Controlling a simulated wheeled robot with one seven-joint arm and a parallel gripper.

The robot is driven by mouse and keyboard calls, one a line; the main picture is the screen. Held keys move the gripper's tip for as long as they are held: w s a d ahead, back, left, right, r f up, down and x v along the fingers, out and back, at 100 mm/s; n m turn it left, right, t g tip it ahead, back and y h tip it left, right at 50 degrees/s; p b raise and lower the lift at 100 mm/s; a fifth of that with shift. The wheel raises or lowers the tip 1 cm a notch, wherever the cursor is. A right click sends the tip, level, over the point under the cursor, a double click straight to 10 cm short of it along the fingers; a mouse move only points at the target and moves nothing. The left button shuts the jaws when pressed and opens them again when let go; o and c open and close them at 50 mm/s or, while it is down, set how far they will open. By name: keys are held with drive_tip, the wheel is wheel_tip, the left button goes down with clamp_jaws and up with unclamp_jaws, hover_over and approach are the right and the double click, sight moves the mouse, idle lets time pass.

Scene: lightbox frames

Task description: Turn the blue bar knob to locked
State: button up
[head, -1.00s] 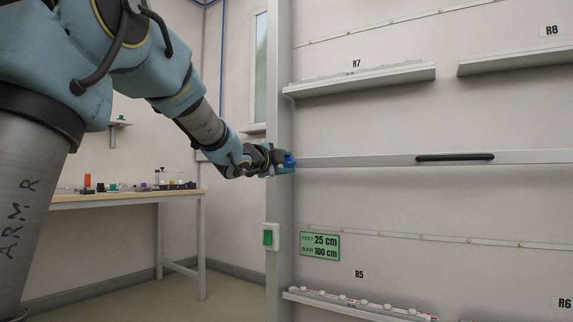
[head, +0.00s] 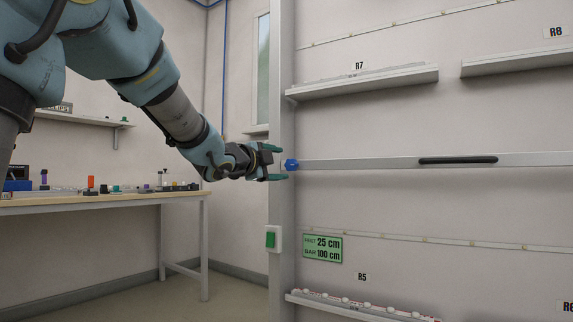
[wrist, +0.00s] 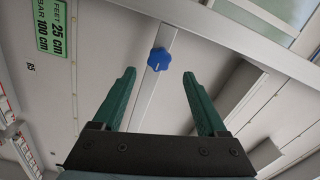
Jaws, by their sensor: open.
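The blue knob (head: 291,165) sits at the left end of the horizontal metal bar (head: 370,161), beside the upright post. In the wrist view the knob (wrist: 159,60) is a lobed blue disc with a small pale mark on its face. My gripper (head: 275,162) is open, with its green fingers just left of the knob and a small gap between. In the wrist view my gripper (wrist: 158,73) has its fingers spread to either side, with the knob beyond the tips and between their lines. Nothing is held. I cannot read any locked marking.
A black handle (head: 458,160) is on the bar. A green switch (head: 271,239) is on the post below, with a green sign (head: 322,248) beside it. Shelves stand above and below the bar. A workbench (head: 110,203) with small items is at the left.

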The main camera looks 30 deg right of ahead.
drive_tip(key=v, duration=0.5)
idle(0.3)
drive_tip(key=w+a+f+n+y, duration=0.3)
drive_tip(key=a+f+n+y, duration=0.3)
drive_tip(key=a+f, duration=0.45)
drive_tip(key=w+a+f+n+y, duration=0.2)
drive_tip(key=a+f+n+y, duration=0.3)
drive_tip(key=a+f+n, duration=0.5)
drive_tip(key=s+a+f+n+g+y, duration=0.2)
drive_tip(key=s+a+f+n+g, duration=0.25)
drive_tip(key=s+a+f, duration=0.35)
drive_tip(key=s+a+f+n+g+y, duration=0.2)
drive_tip(key=s+a+f+n+g, duration=0.3)
drive_tip(key=s+f, duration=0.5)
wheel_tip(320, 180, up, 32)
drive_tip(key=t+p, duration=0.1)
drive_tip(key=p, duration=3.2)
drive_tip(key=shift+a, duration=0.35)
